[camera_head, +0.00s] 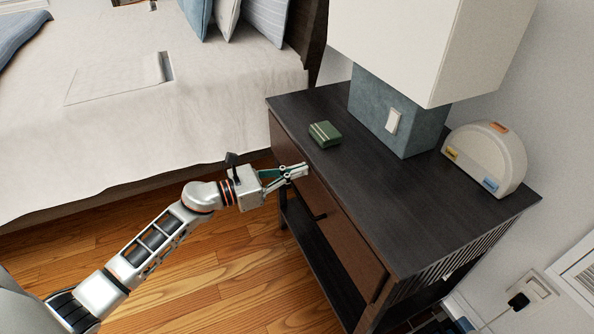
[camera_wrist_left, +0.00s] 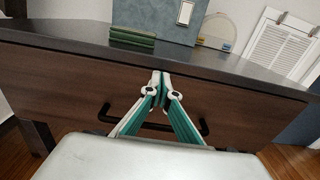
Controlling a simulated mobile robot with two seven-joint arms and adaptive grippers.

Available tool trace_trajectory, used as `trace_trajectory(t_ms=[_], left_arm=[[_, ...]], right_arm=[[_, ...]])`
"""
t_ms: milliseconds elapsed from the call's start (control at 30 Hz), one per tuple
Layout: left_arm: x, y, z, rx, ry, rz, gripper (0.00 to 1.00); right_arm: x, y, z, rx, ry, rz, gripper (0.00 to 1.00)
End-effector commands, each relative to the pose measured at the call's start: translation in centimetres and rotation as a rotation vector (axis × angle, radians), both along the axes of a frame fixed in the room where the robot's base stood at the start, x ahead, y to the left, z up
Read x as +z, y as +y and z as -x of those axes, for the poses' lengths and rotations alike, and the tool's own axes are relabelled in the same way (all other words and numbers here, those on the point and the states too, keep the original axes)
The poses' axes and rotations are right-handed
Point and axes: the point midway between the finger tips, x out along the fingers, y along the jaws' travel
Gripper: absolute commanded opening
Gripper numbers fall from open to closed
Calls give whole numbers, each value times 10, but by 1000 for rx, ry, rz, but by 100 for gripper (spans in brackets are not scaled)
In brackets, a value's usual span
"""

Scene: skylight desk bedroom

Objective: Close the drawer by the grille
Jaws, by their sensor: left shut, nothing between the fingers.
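The dark wooden nightstand (camera_head: 440,210) has a brown drawer front (camera_head: 350,237) with a dark bar handle (camera_head: 319,214). The drawer front (camera_wrist_left: 65,88) fills the middle of the left wrist view, its handle (camera_wrist_left: 204,127) partly behind my fingers. The drawer looks closed or nearly closed; I cannot tell if a small gap remains. My left gripper (camera_head: 304,170) is shut and empty, its fingertips (camera_wrist_left: 160,75) pointing at the upper drawer front. I cannot tell whether they touch it. A white louvred grille (camera_head: 582,275) is on the wall at right. My right gripper is out of view.
On the nightstand top stand a small green box (camera_head: 325,134), a lamp with a blue-grey base (camera_head: 390,115) and a rounded cream object (camera_head: 488,158). The bed (camera_head: 120,120) is at upper left. Wooden floor (camera_head: 230,285) lies open in front of the nightstand.

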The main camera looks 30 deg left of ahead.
Motion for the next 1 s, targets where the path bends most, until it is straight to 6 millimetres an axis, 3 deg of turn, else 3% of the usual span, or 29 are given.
trace_trajectory(t_ms=[200,567,767,1000], left_arm=[[-2,-12,-16,0,1,-1,0],[2,-14,-18,2,-4,2,0],[5,-5,-5,2,-7,2,0],[-1,23,30,1,1,-2,0]], right_arm=[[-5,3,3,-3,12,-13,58],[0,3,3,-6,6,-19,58],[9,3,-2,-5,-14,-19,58],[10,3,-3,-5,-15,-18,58]])
